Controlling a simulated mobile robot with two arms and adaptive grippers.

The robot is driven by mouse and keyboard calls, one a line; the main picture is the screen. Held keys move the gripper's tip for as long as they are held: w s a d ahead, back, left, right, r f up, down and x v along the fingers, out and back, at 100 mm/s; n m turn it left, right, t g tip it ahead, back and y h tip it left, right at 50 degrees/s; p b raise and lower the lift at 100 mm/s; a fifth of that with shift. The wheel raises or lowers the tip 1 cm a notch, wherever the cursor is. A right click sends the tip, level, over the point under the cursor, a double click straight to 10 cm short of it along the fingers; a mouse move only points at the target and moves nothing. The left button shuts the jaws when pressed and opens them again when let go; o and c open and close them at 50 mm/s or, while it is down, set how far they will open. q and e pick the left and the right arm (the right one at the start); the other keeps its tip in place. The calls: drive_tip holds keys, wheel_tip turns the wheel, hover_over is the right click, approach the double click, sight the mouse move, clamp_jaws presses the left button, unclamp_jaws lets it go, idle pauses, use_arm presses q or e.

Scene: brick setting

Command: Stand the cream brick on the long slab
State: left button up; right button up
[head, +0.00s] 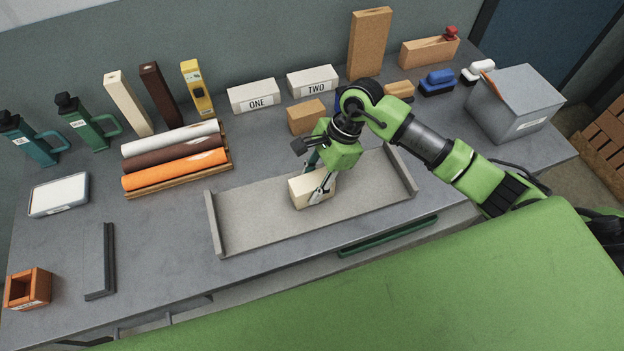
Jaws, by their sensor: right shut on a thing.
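The cream brick (297,193) is over the middle of the long grey slab (255,222), which has a raised lip at each short end. My right gripper (318,192) reaches down from above and is shut on the brick. The fingers cover part of the brick's right side. I cannot tell whether the brick's underside touches the slab. The rest of the slab is bare. My left gripper is not in view.
Behind the slab stand white blocks marked ONE (254,96) and TWO (313,82) and a small tan block (305,117). Colored rolls (175,168) lie at left. A grey box (515,105) stands at right. A dark bar (100,262) lies front left.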

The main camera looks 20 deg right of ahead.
drive_tip(key=shift+f, duration=0.15)
drive_tip(key=o, duration=1.3)
drive_tip(key=shift+r, duration=0.25)
drive_tip(key=b+v, duration=0.2)
drive_tip(key=v, duration=0.8)
drive_tip(key=shift+w+d+r, duration=0.1)
drive_tip(key=shift+w+r, duration=0.05)
drive_tip(key=shift+r, duration=0.1)
drive_tip(key=shift+d+r+b, duration=0.2)
drive_tip(key=shift+r+b, duration=0.1)
drive_tip(key=shift+r, duration=0.3)
